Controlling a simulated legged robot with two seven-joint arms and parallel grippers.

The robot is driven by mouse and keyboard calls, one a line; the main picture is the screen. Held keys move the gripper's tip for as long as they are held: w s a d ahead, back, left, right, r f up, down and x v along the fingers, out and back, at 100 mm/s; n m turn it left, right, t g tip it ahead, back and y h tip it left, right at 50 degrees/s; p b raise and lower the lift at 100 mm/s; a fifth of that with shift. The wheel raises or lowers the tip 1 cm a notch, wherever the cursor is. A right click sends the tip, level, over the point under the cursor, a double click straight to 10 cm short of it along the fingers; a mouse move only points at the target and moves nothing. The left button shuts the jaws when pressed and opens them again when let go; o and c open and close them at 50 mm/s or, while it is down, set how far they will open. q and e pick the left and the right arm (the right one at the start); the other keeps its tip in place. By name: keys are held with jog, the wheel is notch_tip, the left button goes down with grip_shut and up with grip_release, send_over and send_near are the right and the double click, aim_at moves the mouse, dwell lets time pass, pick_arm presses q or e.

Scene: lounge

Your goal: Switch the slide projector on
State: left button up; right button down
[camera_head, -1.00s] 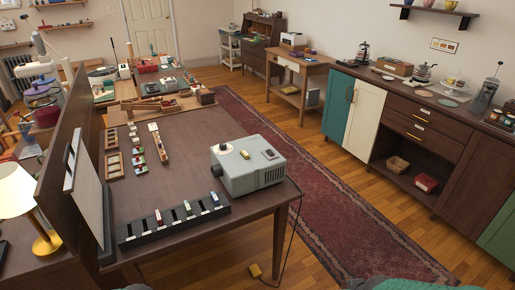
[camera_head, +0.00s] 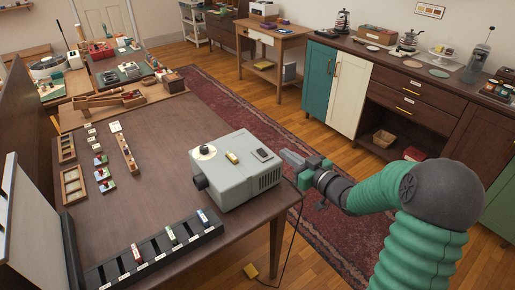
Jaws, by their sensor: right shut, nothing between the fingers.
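The slide projector (camera_head: 232,176) is a pale grey box near the right end of the dark wooden table. On its top are a round white disc with a dark centre, a small yellowish piece (camera_head: 232,157) and a dark rectangular panel (camera_head: 263,155). Its dark lens faces left. My right gripper (camera_head: 284,155) is shut and empty, just right of the projector's right side and close to it. Whether it touches is not clear. My left gripper is not in view.
A black slotted rack (camera_head: 160,252) with several coloured slides lies along the table's (camera_head: 150,205) front. Small wooden trays (camera_head: 73,186) and slides lie at left. A white screen (camera_head: 30,225) stands front left.

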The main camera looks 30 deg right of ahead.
jog(key=b, duration=0.2)
send_over(265, 154)
jog(key=s, duration=0.2)
jog(key=shift+w+d+f, duration=0.1)
jog(key=shift+w+f, duration=0.05)
jog(key=shift+f, duration=0.65)
jog(key=shift+w+f+b, duration=0.2)
jog(key=shift+w+f, duration=0.15)
jog(key=shift+f, duration=0.25)
jog(key=shift+w+f+b, duration=0.2)
jog(key=shift+w+f, duration=0.1)
jog(key=shift+f, duration=0.3)
jog(key=shift+w+a+f, duration=0.1)
jog(key=shift+a+f, duration=0.1)
jog(key=shift+f, duration=0.45)
